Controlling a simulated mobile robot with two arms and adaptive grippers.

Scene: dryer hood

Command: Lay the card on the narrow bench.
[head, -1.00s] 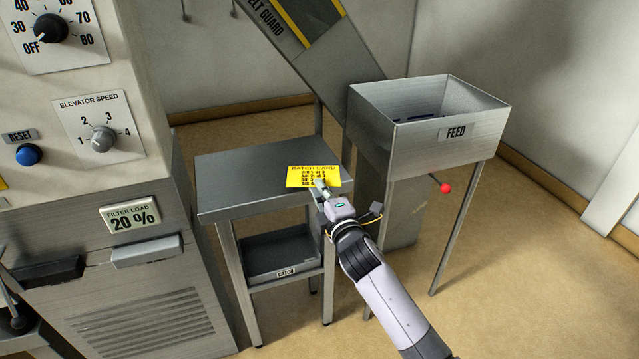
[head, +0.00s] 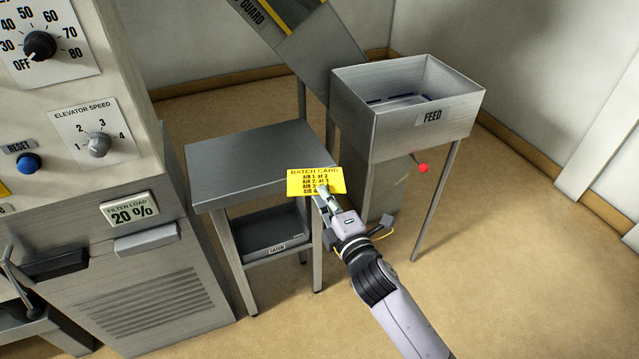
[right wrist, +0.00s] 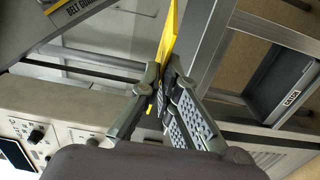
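The yellow batch card (head: 316,182) is held by my right gripper (head: 327,194), its printed face showing in the head view. In the right wrist view the card (right wrist: 170,40) shows nearly edge-on between the closed fingers (right wrist: 163,88). The narrow bench (head: 240,165) is a grey metal table with a bare top. The card overlaps the bench's right front corner in the head view and appears above it; I cannot tell the exact gap. My left gripper is not in view.
A feed bin (head: 420,120) on legs stands right of the bench, with a red knob (head: 423,168) below it. A catch tray (head: 270,237) sits on the bench's lower shelf. A control cabinet (head: 150,265) stands close on the left. A sloped belt guard (head: 300,40) rises behind.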

